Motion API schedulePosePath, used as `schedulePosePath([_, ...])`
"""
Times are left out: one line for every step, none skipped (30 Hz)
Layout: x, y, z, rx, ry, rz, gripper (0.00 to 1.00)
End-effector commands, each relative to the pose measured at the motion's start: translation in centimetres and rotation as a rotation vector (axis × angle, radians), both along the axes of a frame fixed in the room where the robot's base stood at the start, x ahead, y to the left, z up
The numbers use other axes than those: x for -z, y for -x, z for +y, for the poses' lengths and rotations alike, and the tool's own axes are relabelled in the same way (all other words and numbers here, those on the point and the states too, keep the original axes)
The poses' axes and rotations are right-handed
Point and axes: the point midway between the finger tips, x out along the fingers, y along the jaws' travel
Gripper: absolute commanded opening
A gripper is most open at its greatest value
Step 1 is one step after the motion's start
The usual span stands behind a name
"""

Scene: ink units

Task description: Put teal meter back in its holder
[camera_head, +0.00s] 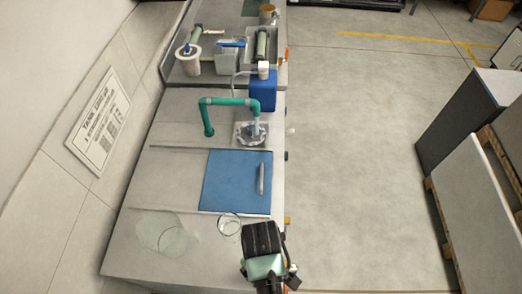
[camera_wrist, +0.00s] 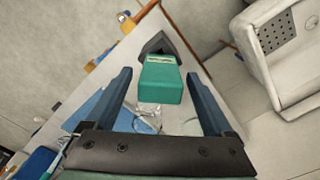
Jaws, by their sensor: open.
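The teal meter (camera_wrist: 160,86) shows in the wrist view as a teal box with a pale strip near its far end. My gripper (camera_wrist: 157,75) is open, with one blue finger on each side of the meter and a visible gap on both sides. A dark angled piece (camera_wrist: 158,43) is at the meter's far end; I cannot tell whether it is the holder or part of the meter. In the head view, a black block and a teal part (camera_head: 265,267) show at the counter's near right corner, where my gripper and the meter overlap.
A blue mat (camera_head: 225,182) with a light bar (camera_head: 262,178) lies on the counter. A clear dish (camera_head: 229,224) is close to the gripper. A teal pipe (camera_head: 228,101) and blue canister (camera_head: 263,92) stand further back.

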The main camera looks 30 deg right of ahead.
Motion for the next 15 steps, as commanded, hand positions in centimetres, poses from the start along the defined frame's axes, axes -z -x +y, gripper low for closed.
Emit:
schedulePosePath([-0.9, -0.1, 0.0, 0.0, 0.002, -0.005, 0.87])
schedulePosePath([-1.4, -0.1, 0.0, 0.0, 0.001, -0.004, 0.87])
schedulePosePath([-2.3, -0.1, 0.0, -0.001, 0.002, -0.005, 0.87])
schedulePosePath([-3.0, -0.1, 0.0, -0.001, 0.002, -0.005, 0.87])
schedulePosePath([-3.6, -0.1, 0.0, -0.001, 0.002, -0.006, 0.87])
schedulePosePath([-4.4, -0.1, 0.0, -0.001, 0.002, -0.005, 0.87])
schedulePosePath([-5.1, -0.1, 0.0, -0.001, 0.002, -0.006, 0.87])
schedulePosePath([-5.8, -0.2, 0.0, -0.001, 0.002, -0.006, 0.87])
schedulePosePath([-6.6, -0.2, 0.0, -0.002, 0.002, -0.006, 0.87])
schedulePosePath([-7.1, -0.1, 0.0, -0.002, 0.001, -0.005, 0.87])
schedulePosePath([-7.6, -0.1, 0.0, -0.002, 0.001, -0.005, 0.87])
schedulePosePath([-8.6, -0.1, 0.0, -0.002, 0.001, -0.002, 0.87])
schedulePosePath([-9.0, -0.1, 0.0, -0.002, 0.001, -0.002, 0.87])
schedulePosePath([-9.3, 0.0, 0.0, -0.002, 0.0, -0.001, 0.87])
schedulePosePath([-9.7, 0.0, 0.0, -0.001, 0.0, -0.001, 0.87])
